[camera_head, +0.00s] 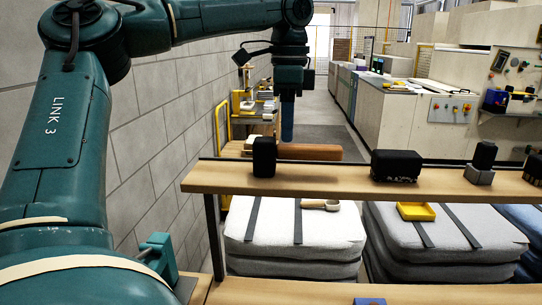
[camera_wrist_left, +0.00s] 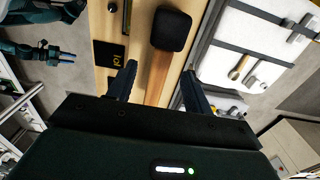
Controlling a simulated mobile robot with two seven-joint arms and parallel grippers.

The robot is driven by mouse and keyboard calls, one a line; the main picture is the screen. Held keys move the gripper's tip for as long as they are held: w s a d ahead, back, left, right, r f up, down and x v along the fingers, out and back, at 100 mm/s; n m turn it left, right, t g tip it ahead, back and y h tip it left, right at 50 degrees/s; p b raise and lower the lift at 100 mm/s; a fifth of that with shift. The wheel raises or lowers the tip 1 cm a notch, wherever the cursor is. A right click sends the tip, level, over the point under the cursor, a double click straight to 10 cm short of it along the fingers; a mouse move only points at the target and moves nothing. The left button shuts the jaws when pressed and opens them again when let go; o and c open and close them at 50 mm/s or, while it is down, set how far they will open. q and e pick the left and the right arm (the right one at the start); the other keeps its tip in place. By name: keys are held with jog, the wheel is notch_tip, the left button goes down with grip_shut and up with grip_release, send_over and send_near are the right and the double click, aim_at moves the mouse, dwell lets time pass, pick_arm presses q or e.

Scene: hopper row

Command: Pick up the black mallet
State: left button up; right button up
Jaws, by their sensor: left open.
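The black mallet has a block-shaped black head (camera_head: 264,157) and a thick brown handle (camera_head: 310,152). Its head rests on the wooden shelf, and the handle extends to the right in the head view. In the left wrist view the head (camera_wrist_left: 171,30) is at the top and the handle runs down from it. My left gripper (camera_head: 287,138) points down just above the handle, near the head. In the left wrist view its fingers (camera_wrist_left: 158,82) are apart, with the handle showing between them. They do not appear closed on it. My right gripper is not clearly seen.
The shelf (camera_head: 330,180) also bears a black block (camera_head: 395,165) and a dark object on a grey base (camera_head: 483,158) further right. Below are grey-white padded stacks (camera_head: 275,235) with a wooden scoop (camera_head: 321,204) and a yellow tray (camera_head: 416,211). A block wall stands left.

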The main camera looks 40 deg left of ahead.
aim_at(286, 145)
pick_arm(q)
jog(key=shift+a+f, duration=0.2)
jog(key=shift+f, duration=3.35)
jog(key=shift+c, duration=0.4)
jog(key=shift+r, duration=0.1)
grip_shut()
